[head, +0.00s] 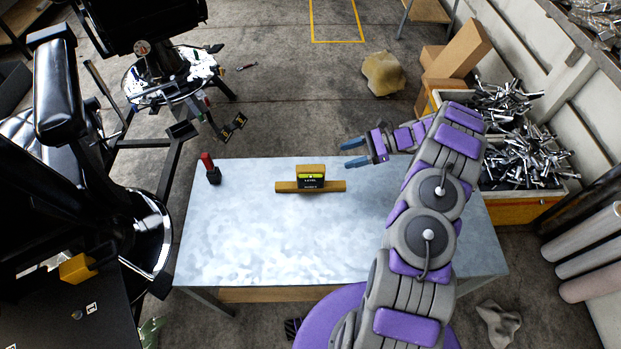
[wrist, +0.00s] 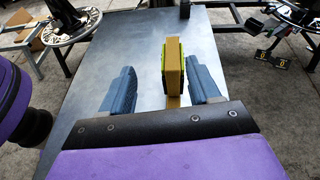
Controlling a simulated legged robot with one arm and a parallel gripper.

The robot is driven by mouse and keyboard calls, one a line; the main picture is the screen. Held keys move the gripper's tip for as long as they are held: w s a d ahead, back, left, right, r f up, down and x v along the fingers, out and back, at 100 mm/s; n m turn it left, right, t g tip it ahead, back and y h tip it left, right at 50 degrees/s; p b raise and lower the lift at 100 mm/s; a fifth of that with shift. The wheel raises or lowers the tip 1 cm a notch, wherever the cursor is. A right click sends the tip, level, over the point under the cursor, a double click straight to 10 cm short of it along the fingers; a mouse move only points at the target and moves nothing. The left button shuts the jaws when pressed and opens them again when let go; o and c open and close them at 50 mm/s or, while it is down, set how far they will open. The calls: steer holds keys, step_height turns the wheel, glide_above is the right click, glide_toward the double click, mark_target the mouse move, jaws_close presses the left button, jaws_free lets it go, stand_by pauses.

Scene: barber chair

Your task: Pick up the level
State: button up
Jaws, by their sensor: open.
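In the wrist view the level (wrist: 174,66) shows end-on, beyond and between the two spread fingertips (wrist: 163,85), nearer the right finger.
The grey table (head: 240,240) is mostly bare. A red and black object (head: 210,168) stands at its far left corner. A black barber chair (head: 60,110) is to the left. A crate of metal parts (head: 515,209) stands to the right, beyond my arm.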

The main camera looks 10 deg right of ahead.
mark_target(324, 168)
steer(key=d+f+m+t, duration=0.1)
steer(key=d+f+m, duration=0.1)
steer(key=d+f, duration=0.2)
steer(key=b+x, duration=0.1)
steer(key=x, duration=1.1)
steer(key=shift+a+r, duration=0.1)
steer(key=shift+r, duration=0.1)
steer(key=shift+w+a+f, duration=0.2)
steer(key=shift+a+f, duration=0.15)
steer(key=x, duration=0.1)
steer(key=b+x, duration=0.1)
steer(key=x, duration=0.1)
steer(key=shift+w+a+f, duration=0.2)
steer(key=shift+w, duration=0.05)
steer(key=shift+w+a, duration=0.1)
steer(key=shift+a, duration=0.5)
steer(key=shift+d, duration=0.2)
steer(key=c, duration=0.5)
steer(key=shift+a+f, duration=0.1)
jaws_close()
